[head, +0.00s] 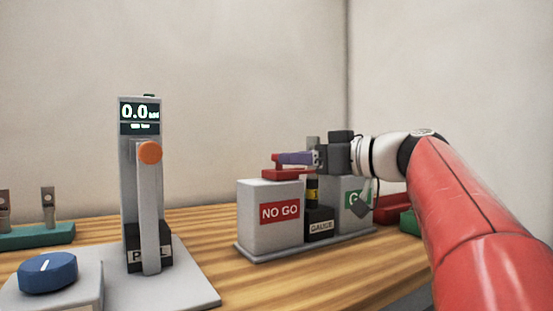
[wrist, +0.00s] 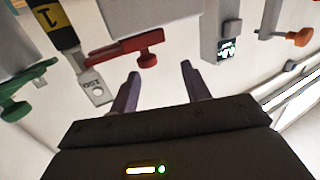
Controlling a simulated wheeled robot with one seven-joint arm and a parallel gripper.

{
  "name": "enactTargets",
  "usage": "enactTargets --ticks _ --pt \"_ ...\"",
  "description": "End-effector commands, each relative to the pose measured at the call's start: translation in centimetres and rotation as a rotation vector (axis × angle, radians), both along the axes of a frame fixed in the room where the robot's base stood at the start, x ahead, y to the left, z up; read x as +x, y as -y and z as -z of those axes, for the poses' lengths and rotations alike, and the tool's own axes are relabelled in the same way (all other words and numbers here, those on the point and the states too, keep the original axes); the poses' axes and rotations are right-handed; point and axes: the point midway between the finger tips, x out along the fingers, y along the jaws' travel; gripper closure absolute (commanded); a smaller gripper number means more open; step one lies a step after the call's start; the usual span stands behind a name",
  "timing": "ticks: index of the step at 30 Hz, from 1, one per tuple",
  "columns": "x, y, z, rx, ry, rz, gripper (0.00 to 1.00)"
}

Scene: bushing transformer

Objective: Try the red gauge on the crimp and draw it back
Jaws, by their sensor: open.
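The red gauge (head: 284,174) is at the top of the grey NO GO block (head: 257,222); its red knob (wrist: 150,64) shows in the wrist view. The crimp lug (wrist: 97,88), marked 150, with a yellow band (wrist: 50,17), stands in the black GAUGE holder (head: 320,227) between the two blocks. My gripper (head: 281,158) has purple fingers and is at the height of the red gauge's knob. In the wrist view my gripper (wrist: 160,70) is open, with the knob just beyond and between the fingertips. I cannot tell if they touch.
The grey GO block (head: 347,188) is partly behind my gripper; a green gauge (wrist: 14,108) shows in the wrist view. The pull tester (head: 140,185) with an orange knob (head: 150,152) stands left. A blue dial (head: 48,273) is front left, a green rack (head: 38,235) behind it.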

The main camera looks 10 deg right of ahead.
Motion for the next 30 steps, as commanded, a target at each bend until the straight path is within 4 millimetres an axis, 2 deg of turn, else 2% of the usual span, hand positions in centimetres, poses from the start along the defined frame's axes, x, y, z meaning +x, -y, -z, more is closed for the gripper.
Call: enactTargets --ticks 1,3,6,21,30 --pt "0.3 1.0 0.1 0.016 0.006 0.005 0.53" --pt "0.5 1.8 0.1 0.031 0.016 0.007 0.53" --pt "0.8 2.0 0.1 0.039 0.023 0.005 0.53" --pt "5.9 -2.4 0.0 0.040 0.022 0.005 0.53" --pt "6.4 -2.9 0.1 0.039 0.023 0.007 0.53"
